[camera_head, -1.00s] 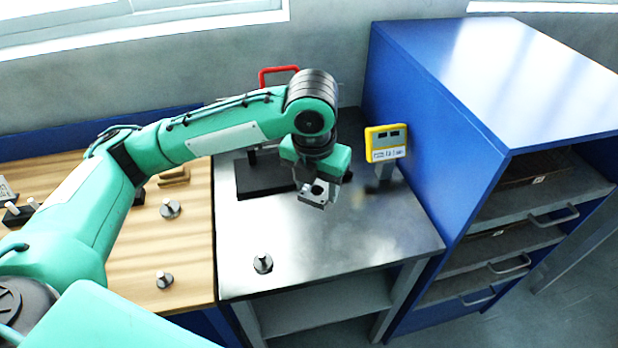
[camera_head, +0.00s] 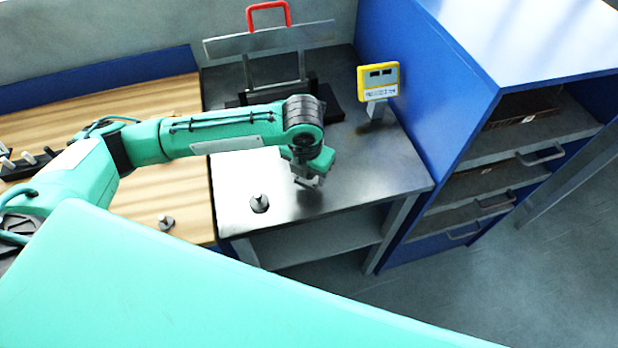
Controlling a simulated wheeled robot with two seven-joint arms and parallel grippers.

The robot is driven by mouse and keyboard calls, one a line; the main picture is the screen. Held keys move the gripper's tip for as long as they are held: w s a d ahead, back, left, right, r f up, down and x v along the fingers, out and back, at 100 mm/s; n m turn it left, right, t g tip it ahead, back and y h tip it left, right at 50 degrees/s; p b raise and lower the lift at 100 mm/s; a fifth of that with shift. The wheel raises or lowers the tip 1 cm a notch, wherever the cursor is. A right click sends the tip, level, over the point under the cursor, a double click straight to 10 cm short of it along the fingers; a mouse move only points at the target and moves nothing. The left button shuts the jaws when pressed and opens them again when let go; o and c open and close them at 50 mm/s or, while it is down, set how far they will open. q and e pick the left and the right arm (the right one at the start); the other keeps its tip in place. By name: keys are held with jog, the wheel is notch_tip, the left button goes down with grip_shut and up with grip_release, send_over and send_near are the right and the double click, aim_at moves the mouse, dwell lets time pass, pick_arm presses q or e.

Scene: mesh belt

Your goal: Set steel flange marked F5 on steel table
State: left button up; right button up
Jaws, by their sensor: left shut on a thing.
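My left gripper (camera_head: 308,181) points down over the front right part of the steel table (camera_head: 355,178). It is shut on a small grey part, probably a steel flange, which is mostly hidden by the fingers and too small to read a mark on. I cannot tell whether that part touches the table. Another steel flange (camera_head: 259,203) with an upright stub stands on the table to the left of the gripper. A similar flange (camera_head: 166,222) stands on the wooden bench. No F5 mark is readable. My right gripper is out of view.
A press-like fixture with a red handle (camera_head: 268,16) stands at the back of the steel table. A yellow display (camera_head: 379,79) stands at the back right. A blue cabinet (camera_head: 420,100) borders the right. The wooden bench (camera_head: 180,188) adjoins on the left. Table surface right of the gripper is clear.

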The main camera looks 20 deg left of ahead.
aim_at(309, 179)
pick_arm(q)
jog(key=shift+f+p, duration=0.3)
jog(key=shift+f, duration=1.7)
jog(key=o, duration=1.2)
jog(key=shift+f, duration=0.15)
jog(key=r, duration=0.4)
jog(key=s+r+b, duration=0.1)
jog(key=r, duration=0.3)
jog(key=r+b, duration=0.1)
jog(key=r, duration=0.3)
jog(key=shift+s+a+r, duration=0.1)
jog(key=shift+s+r, duration=0.05)
jog(key=shift+s, duration=0.05)
